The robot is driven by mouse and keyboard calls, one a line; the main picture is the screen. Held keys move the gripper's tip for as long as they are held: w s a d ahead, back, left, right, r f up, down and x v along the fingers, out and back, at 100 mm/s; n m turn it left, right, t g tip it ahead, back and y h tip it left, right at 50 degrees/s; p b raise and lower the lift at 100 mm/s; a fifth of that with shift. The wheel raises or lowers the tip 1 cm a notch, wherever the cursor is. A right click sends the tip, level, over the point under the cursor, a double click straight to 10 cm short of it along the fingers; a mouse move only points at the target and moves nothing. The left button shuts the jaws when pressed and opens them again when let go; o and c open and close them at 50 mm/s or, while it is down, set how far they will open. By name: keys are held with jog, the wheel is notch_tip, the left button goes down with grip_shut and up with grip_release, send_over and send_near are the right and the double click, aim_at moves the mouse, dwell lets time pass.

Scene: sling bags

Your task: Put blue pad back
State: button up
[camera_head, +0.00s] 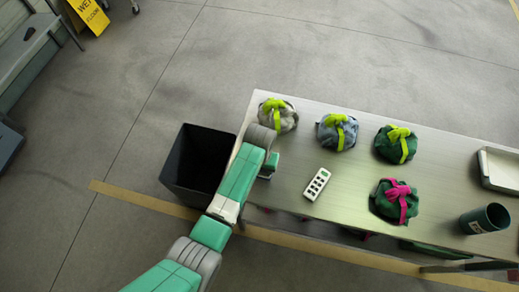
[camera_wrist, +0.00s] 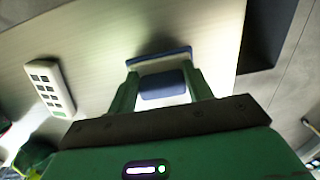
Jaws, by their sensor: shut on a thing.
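My gripper (camera_wrist: 160,76) is shut on a blue pad (camera_wrist: 162,86), which sits between its two green fingers in the wrist view. A blue and pale edge shows just past the fingertips; I cannot tell whether it belongs to the pad. The held pad is over or near the left end of the metal table (camera_head: 262,205). In the head view my arm hides the pad and the fingertips.
A white keypad-like block (camera_head: 317,184) lies right of my gripper. Several tied bags, such as the grey one (camera_head: 278,115) and the blue-grey one (camera_head: 337,132), stand on the table. A black bin (camera_head: 186,160) stands left of it. A dark cup (camera_head: 486,219) and white tray (camera_head: 501,169) are far right.

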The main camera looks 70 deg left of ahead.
jog(key=shift+f, duration=0.7)
jog(key=shift+s+d+f, duration=0.1)
jog(key=o, duration=0.9)
jog(key=shift+o, duration=0.2)
notch_tip(320, 180, up, 12)
jog(key=p, duration=0.1)
jog(key=shift+p, duration=0.3)
